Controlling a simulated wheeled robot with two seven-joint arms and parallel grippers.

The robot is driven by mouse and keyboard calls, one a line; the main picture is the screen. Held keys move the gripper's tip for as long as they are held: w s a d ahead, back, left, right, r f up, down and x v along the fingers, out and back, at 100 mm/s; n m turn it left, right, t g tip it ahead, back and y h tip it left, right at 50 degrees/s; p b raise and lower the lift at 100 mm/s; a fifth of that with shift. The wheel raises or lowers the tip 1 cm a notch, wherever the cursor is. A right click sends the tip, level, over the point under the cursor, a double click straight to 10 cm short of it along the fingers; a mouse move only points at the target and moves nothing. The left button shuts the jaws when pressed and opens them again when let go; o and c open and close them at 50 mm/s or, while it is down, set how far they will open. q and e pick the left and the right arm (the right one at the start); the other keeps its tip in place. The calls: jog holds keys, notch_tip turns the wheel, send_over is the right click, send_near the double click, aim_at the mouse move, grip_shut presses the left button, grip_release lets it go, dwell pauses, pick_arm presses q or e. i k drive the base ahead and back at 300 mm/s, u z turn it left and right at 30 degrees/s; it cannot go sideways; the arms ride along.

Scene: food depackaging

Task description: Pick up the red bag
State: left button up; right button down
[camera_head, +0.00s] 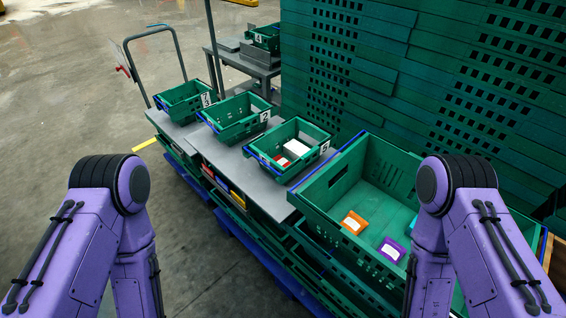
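A small red item (283,161), which looks like the red bag, lies in the green crate (316,160) that stands third along the grey table. A white object (296,149) lies beside it in the same crate. The red item is partly hidden by the crate's near wall. Both my purple arms come in from the bottom, left and right. Their grippers are out of the picture, so I cannot see what they hold or where they are relative to the red item.
A large green crate (316,211) at the right holds an orange bag (354,222) and a purple bag (391,250). Two more small crates (183,101) (233,118) stand on the grey table (222,152). Tall stacked green crates (420,70) block the back right. Open floor lies left.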

aim_at(284, 162)
jog(key=k, duration=0.5)
jog(key=u, duration=1.3)
jog(key=i, duration=1.95)
jog(key=z, duration=2.7)
